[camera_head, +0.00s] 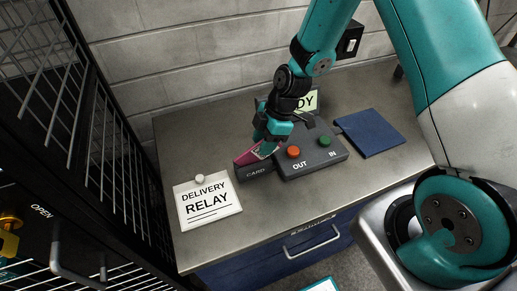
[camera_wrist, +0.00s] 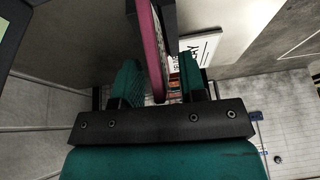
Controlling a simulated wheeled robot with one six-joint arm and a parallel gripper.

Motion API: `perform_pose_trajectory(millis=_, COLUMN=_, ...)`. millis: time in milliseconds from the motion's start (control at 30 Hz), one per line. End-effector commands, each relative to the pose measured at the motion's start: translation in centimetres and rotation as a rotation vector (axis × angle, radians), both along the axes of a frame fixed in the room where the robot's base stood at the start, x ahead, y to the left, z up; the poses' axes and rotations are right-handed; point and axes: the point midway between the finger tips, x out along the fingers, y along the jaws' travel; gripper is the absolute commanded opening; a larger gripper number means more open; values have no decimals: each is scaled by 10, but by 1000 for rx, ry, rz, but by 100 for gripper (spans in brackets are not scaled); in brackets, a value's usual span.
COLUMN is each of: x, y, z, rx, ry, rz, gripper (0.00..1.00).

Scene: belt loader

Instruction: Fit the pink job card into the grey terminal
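The pink job card (camera_head: 245,157) stands on edge at the block marked CARD on the left of the grey terminal (camera_head: 314,163). Its lower edge meets the block; how deep it sits in there I cannot tell. My gripper (camera_head: 264,139) is above the card from behind and partly hides it. In the wrist view the card (camera_wrist: 150,50) shows as a thin pink edge between the two teal fingers of my gripper (camera_wrist: 160,80). A clear gap shows between the card and the right finger, so the gripper is open around the card.
The terminal has a red OUT button (camera_head: 293,152) and a green IN button (camera_head: 324,141). A DELIVERY RELAY sign (camera_head: 207,203) lies left, a dark blue pad (camera_head: 370,132) right. A black wire rack (camera_head: 75,110) stands along the left. The grey table's (camera_head: 190,140) back left is clear.

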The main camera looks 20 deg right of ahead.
Motion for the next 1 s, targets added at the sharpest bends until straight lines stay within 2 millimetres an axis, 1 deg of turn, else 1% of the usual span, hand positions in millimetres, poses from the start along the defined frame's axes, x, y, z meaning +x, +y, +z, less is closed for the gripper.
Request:
perform_pose_trajectory(millis=167, x=0, y=0, z=0, rx=0, ry=-1, rz=1, gripper=38)
perform_pose_trajectory(millis=267, x=0, y=0, z=0, rx=0, ry=-1, rz=1, gripper=18)
perform_pose_trajectory(millis=300, x=0, y=0, z=0, rx=0, ry=-1, rz=1, gripper=8)
perform_pose_trajectory(millis=333, x=0, y=0, z=0, rx=0, ry=-1, rz=1, gripper=2)
perform_pose_trajectory(millis=367, x=0, y=0, z=0, rx=0, ry=-1, rz=1, gripper=0)
perform_pose_trajectory(millis=767, x=1, y=0, z=3, rx=0, ry=-1, rz=1, gripper=0)
perform_pose_trajectory(millis=867, x=1, y=0, z=9, rx=1, ry=-4, rz=1, gripper=0)
perform_pose_trajectory(millis=1000, x=2, y=0, z=25, rx=1, ry=-7, rz=0, gripper=0)
